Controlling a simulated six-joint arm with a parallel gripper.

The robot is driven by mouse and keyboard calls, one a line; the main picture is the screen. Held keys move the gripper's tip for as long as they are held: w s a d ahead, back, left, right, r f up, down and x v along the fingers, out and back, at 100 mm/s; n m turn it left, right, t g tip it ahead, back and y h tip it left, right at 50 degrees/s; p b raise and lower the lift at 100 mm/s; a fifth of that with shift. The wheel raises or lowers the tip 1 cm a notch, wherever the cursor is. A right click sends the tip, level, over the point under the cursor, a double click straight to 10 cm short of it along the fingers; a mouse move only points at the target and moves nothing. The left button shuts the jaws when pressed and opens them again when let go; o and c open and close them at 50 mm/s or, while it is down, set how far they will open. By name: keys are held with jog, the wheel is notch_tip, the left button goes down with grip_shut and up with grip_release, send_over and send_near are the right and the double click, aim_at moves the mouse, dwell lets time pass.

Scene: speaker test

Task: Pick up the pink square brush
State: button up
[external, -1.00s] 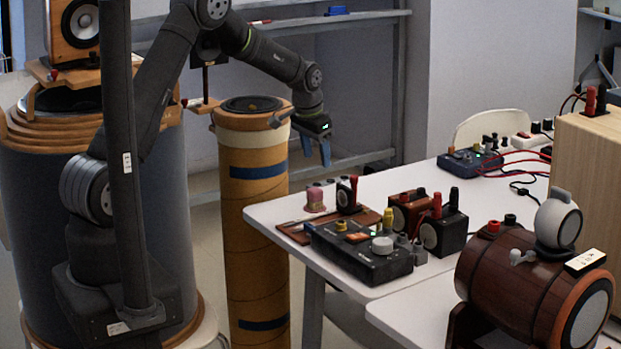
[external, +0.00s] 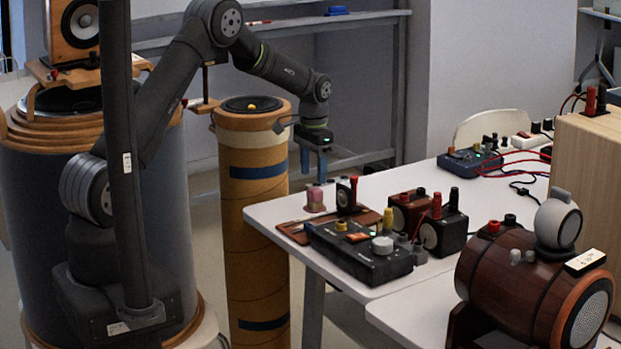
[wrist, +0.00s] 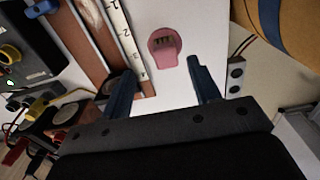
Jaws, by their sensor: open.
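The pink square brush (external: 316,199) stands near the back left corner of the white table. In the wrist view, the pink brush (wrist: 165,48) lies ahead of the fingertips, roughly between their lines, with a dark patterned patch on top. My gripper (external: 313,172) is above the table's back left edge, pointing down, with its fingers a little above and apart from the brush. In the wrist view my gripper (wrist: 162,66) shows two blue fingers spread wide with nothing between them.
A brown wooden board with a ruler (wrist: 120,42) lies beside the brush. A dark control box (external: 362,250) and several small speakers stand to the right. A tall tan cylinder (external: 255,215) stands left of the table. Bare table surrounds the brush on its other side.

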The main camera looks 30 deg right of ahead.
aim_at(314, 190)
jog(key=shift+w+d+f, duration=0.15)
jog(key=shift+f, duration=1.5)
jog(key=shift+w+d+f, duration=0.1)
jog(key=shift+w+f, duration=0.05)
jog(key=shift+f, duration=1.5)
jog(key=c, duration=1.1)
jog(key=shift+o, duration=0.2)
jog(key=shift+r, duration=0.15)
jog(key=shift+r, duration=0.6)
notch_tip(314, 190, up, 3)
jog(key=shift+s+r, duration=0.1)
jog(key=shift+s, duration=0.05)
jog(key=s+a+r, duration=0.2)
jog(key=s+r, duration=0.4)
jog(key=s, duration=0.5)
jog(key=shift+r, duration=0.2)
